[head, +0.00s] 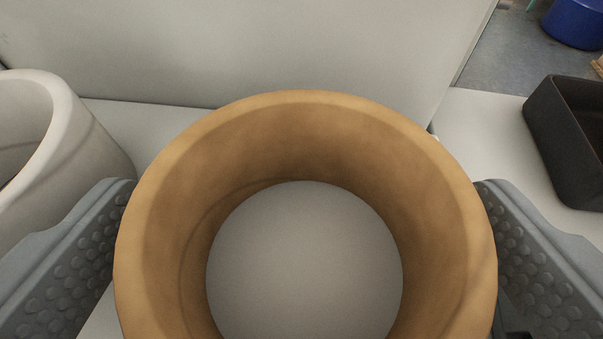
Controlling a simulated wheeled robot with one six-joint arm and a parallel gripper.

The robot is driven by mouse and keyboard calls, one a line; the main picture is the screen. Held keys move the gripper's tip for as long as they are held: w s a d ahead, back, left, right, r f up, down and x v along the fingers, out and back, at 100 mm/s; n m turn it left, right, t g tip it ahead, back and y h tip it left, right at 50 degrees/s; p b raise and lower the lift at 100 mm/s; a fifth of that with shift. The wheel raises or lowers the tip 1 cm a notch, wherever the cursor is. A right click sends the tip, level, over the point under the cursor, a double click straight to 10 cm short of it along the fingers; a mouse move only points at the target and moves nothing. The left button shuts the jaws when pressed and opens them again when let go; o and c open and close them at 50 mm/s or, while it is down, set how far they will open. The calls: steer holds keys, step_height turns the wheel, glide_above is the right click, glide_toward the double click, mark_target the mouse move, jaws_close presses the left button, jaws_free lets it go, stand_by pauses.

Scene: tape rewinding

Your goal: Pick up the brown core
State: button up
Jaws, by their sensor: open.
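The brown core (305,130) is a hollow ring standing upright on the light grey surface, in the middle of the head view. I look down into it and see the surface through its open centre. My gripper (306,262) is open, with one grey studded finger on the left of the core and one on the right. The core is between the fingers, very close to both. I cannot tell whether either finger touches it. The near side of the core is cut off by the bottom of the picture.
A white core (95,140) stands at the left, close to my left finger. A grey upright panel (230,45) is behind the brown core. A black bin (565,150) is at the right on the light surface. A blue tub (578,22) is on the floor far right.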

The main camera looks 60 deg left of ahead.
steer(key=shift+x, duration=0.85)
steer(key=c, duration=0.9)
steer(key=shift+c, duration=0.2)
steer(key=shift+r, duration=0.1)
step_height(320, 180, up, 18)
